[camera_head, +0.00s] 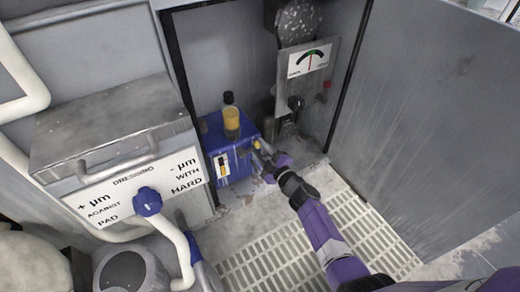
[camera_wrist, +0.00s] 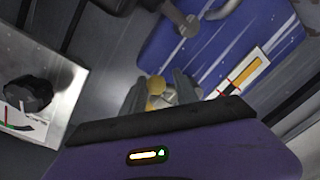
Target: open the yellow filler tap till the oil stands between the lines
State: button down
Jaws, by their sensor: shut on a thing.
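The blue oil box (camera_head: 240,163) stands against the back wall of the recess. Its yellow filler tap (camera_head: 257,144) is on the right side, and it also shows in the wrist view (camera_wrist: 155,86). My gripper (camera_head: 266,160) is at the tap. In the wrist view its dark fingers (camera_wrist: 158,92) are closed around the tap and partly hide it. I cannot tell exactly where the oil stands against the lines.
A bottle of amber oil (camera_head: 231,120) with a dark cap stands on the box. A dial plate (camera_head: 309,62) with a black knob (camera_head: 296,103) is to the right. A grey dressing unit (camera_head: 120,130) with a blue knob (camera_head: 147,202) is at left. Slotted grating (camera_head: 270,255) covers the floor.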

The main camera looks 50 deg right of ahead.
jog(key=shift+w+a+r, duration=0.25)
jog(key=shift+w+a, duration=0.05)
jog(key=shift+a, duration=0.2)
jog(key=c, duration=0.8)
grip_release()
jog(key=shift+s+d+f, duration=0.1)
jog(key=shift+s, duration=0.15)
jog(key=p+v, duration=0.2)
jog(key=v, duration=0.5)
jog(key=shift+s+p, duration=0.3)
